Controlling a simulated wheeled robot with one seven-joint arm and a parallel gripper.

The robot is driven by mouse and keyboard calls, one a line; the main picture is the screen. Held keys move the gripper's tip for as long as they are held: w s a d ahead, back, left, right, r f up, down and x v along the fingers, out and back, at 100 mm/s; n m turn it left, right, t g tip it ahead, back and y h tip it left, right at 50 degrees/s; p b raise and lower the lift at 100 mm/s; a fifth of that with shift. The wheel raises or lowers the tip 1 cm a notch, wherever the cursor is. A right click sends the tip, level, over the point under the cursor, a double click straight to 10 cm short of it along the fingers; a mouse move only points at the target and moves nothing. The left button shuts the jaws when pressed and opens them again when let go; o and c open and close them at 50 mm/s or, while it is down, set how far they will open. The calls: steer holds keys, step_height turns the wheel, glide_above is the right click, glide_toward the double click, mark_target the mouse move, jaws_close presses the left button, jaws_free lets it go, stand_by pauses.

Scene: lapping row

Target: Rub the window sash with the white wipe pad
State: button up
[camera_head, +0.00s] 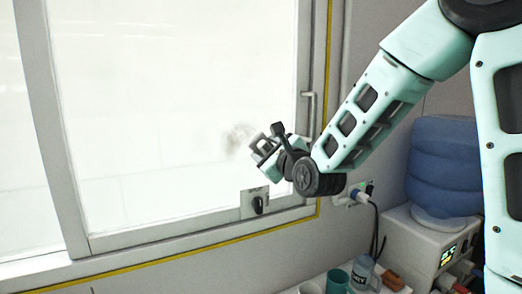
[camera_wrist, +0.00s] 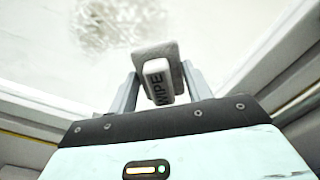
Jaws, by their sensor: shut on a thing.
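The window sash (camera_head: 180,110) is a large pale pane in a light grey frame, filling the left of the head view. A grey-brown smudge (camera_head: 239,137) marks the pane just up and left of my gripper; the smudge also shows at the top of the wrist view (camera_wrist: 118,25). My gripper (camera_head: 264,149) is in front of the pane's lower right part. In the wrist view it is shut on the white wipe pad (camera_wrist: 157,62), which carries the word WIPE. The pad is below and right of the smudge in that view. I cannot tell whether it touches the glass.
A dark knob on a plate (camera_head: 256,203) sits on the lower frame, below my gripper. A vertical handle (camera_head: 309,112) is on the right frame. At lower right are a socket with plugs (camera_head: 358,194), a water dispenser (camera_head: 425,250), a teal cup (camera_head: 338,280) and a mug (camera_head: 363,272).

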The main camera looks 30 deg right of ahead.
mark_target(264, 135)
steer(key=shift+w+r+p, duration=0.1)
steer(key=shift+r+p, duration=0.6)
steer(key=shift+r, duration=0.3)
steer(key=shift+a+f+b, duration=0.2)
steer(key=shift+a+b, duration=1.05)
steer(key=shift+a, duration=2)
steer(key=shift+a+b, duration=0.95)
steer(key=shift+a, duration=1)
steer(key=shift+a+r, duration=0.1)
steer(key=shift+a, duration=0.2)
steer(key=shift+r+p, duration=0.35)
steer(key=shift+r, duration=0.5)
steer(key=shift+d+b, duration=1.1)
steer(key=shift+d, duration=4.45)
steer(key=shift+s, duration=0.2)
steer(key=shift+s, duration=2.95)
